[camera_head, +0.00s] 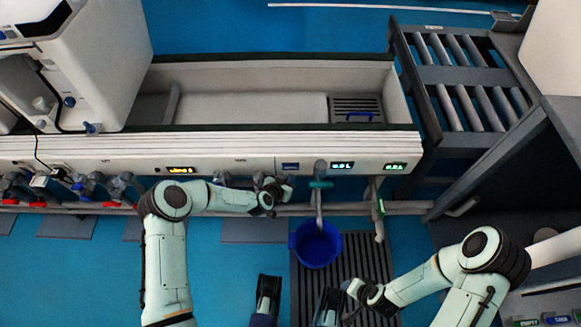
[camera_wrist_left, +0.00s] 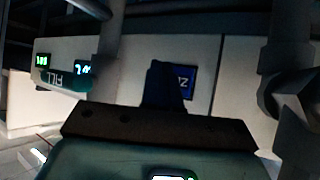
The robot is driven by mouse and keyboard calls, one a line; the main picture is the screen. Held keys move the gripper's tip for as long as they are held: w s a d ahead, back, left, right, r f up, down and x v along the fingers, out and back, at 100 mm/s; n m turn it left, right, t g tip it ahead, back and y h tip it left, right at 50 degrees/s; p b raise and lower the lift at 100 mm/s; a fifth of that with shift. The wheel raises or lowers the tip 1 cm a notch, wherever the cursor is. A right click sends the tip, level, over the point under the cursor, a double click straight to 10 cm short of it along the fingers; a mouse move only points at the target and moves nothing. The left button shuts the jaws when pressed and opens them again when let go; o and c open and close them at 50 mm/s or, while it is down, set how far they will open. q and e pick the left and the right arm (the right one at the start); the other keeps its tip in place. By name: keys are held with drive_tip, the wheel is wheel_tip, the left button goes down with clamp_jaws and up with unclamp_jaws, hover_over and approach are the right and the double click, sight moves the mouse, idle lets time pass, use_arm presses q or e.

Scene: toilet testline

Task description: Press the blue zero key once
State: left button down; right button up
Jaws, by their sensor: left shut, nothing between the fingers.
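The blue zero key (camera_head: 290,166) is a small dark blue rectangle on the pale front panel. In the left wrist view the key (camera_wrist_left: 185,82) shows part of its lettering, and the finger covers its left part. My left gripper (camera_head: 284,188) is just below and slightly left of the key in the head view. It is shut and empty, its dark fingers (camera_wrist_left: 164,82) pointing at the panel. Whether the tip touches the key cannot be told. My right gripper (camera_head: 352,292) hangs low over the floor grate; its fingers are too small to read.
Green-lit displays (camera_head: 342,165) and an orange-lit display (camera_head: 181,170) sit on the same panel. A tap pipe with a teal handle (camera_head: 320,184) stands right of my left gripper, above a blue bucket (camera_head: 318,246). A rail (camera_head: 400,207) runs below the panel.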

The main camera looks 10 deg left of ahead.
use_arm(q)
drive_tip(key=s, duration=0.2)
drive_tip(key=s+p, duration=0.1)
drive_tip(key=shift+s+d, duration=0.4)
use_arm(e)
wheel_tip(320, 180, up, 2)
drive_tip(key=shift+r, duration=0.1)
idle(0.3)
